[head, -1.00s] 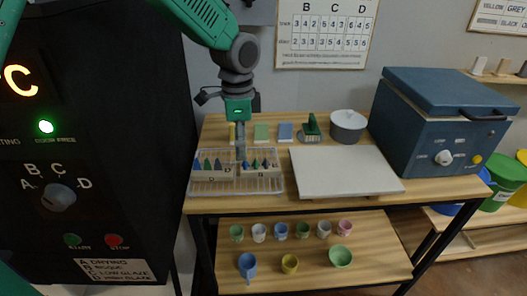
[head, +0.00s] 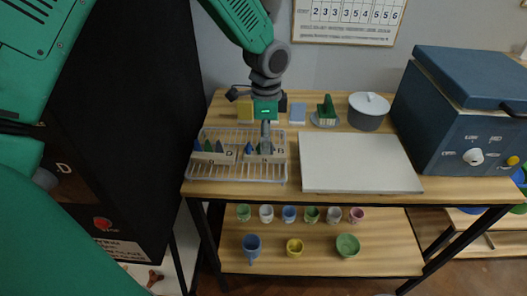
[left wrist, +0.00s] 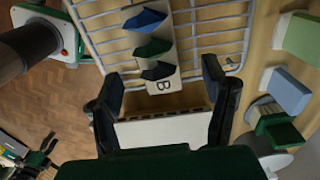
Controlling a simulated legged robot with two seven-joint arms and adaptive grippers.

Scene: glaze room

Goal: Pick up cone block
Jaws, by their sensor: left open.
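In the left wrist view this block (left wrist: 164,84) shows a letter B and blue, green and dark cones. My left gripper (left wrist: 160,82) is open, its two fingers to either side of the block's lettered end; contact cannot be made out.
A white slab (head: 358,165) lies right of the rack. Behind are a lidded grey pot (head: 368,112), a green brush-like object (head: 326,110) and coloured tiles (head: 298,113). A blue kiln (head: 465,125) stands at right. Small cups and bowls (head: 347,244) fill the lower shelf.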

